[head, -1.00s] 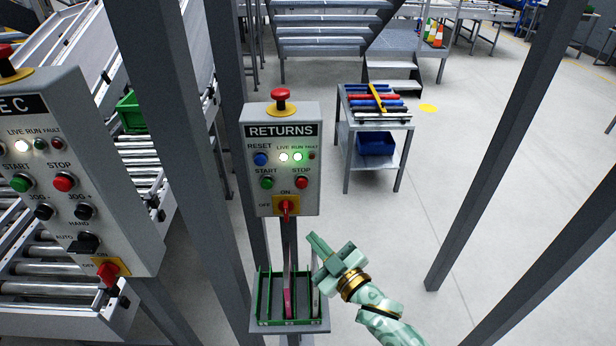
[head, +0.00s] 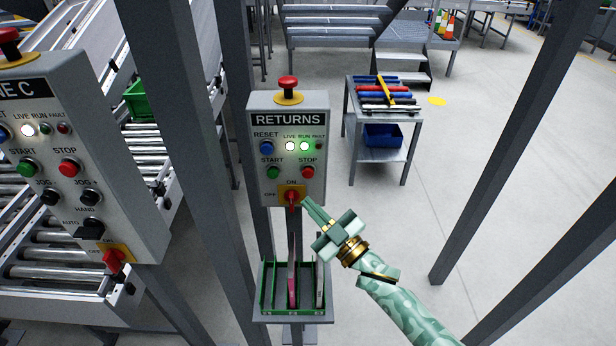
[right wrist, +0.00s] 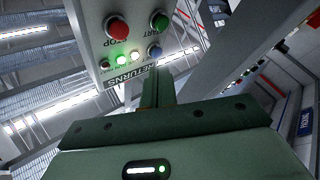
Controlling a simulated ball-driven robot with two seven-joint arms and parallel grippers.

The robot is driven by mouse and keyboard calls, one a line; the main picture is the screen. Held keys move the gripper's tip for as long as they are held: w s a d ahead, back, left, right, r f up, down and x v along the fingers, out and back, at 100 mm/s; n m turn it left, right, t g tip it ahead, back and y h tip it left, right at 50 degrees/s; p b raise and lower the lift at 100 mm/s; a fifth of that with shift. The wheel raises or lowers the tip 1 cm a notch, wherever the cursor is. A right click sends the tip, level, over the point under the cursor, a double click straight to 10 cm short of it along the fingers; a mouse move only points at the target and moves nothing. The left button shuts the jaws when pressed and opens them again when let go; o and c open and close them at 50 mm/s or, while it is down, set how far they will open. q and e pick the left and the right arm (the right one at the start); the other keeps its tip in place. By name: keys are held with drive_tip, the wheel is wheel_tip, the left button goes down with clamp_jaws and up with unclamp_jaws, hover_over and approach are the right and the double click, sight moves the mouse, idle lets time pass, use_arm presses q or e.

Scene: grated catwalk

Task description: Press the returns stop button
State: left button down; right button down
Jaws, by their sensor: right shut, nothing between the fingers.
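The grey RETURNS box (head: 257,185) stands on a post in the middle of the head view. Its red stop button (head: 308,172) sits right of the green start button (head: 268,173). In the right wrist view the stop button (right wrist: 117,28) shows at the upper left, uncovered. My right gripper (head: 308,203) is shut and empty, its tips just below the stop button in the picture, beside the red rotary switch (head: 292,197). A gap to the box is hard to judge. In the right wrist view its fingers (right wrist: 158,90) point toward the panel. My left gripper is out of view.
A red mushroom button (head: 288,82) tops the box. A green-edged rack (head: 268,290) is below it. Another control box (head: 140,215) stands at the left. Grey posts (head: 505,150) flank the space. A tool cart (head: 380,155) stands behind, with clear floor to its right.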

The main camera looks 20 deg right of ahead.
sight(304, 174)
drive_tip(key=w+d+b, duration=0.1)
drive_tip(key=w+b, duration=0.1)
drive_tip(key=w, duration=0.4)
drive_tip(key=shift+d, duration=0.35)
idle(1.7)
drive_tip(key=shift+w+d, duration=0.15)
drive_tip(key=shift+w, duration=0.2)
drive_tip(key=shift+w+d+b, duration=0.2)
drive_tip(key=shift+w+b, duration=0.35)
drive_tip(key=shift+w, duration=0.2)
idle(0.8)
drive_tip(key=shift+s, duration=0.1)
idle(0.3)
drive_tip(key=shift+s+a+p, duration=0.2)
drive_tip(key=shift+s+p, duration=0.15)
drive_tip(key=shift+s, duration=0.2)
drive_tip(key=shift+s+a+p, duration=0.15)
drive_tip(key=shift+s+p, duration=0.15)
drive_tip(key=shift+s, duration=0.2)
drive_tip(key=shift+s+a+p, duration=0.25)
drive_tip(key=shift+s+p, duration=0.15)
drive_tip(key=shift+s, duration=0.4)
drive_tip(key=shift+s+a+p, duration=0.2)
drive_tip(key=shift+s+p, duration=0.2)
drive_tip(key=shift+s, duration=0.4)
drive_tip(key=shift+s+a+p, duration=0.25)
drive_tip(key=shift+s+p, duration=0.15)
drive_tip(key=shift+s, duration=0.4)
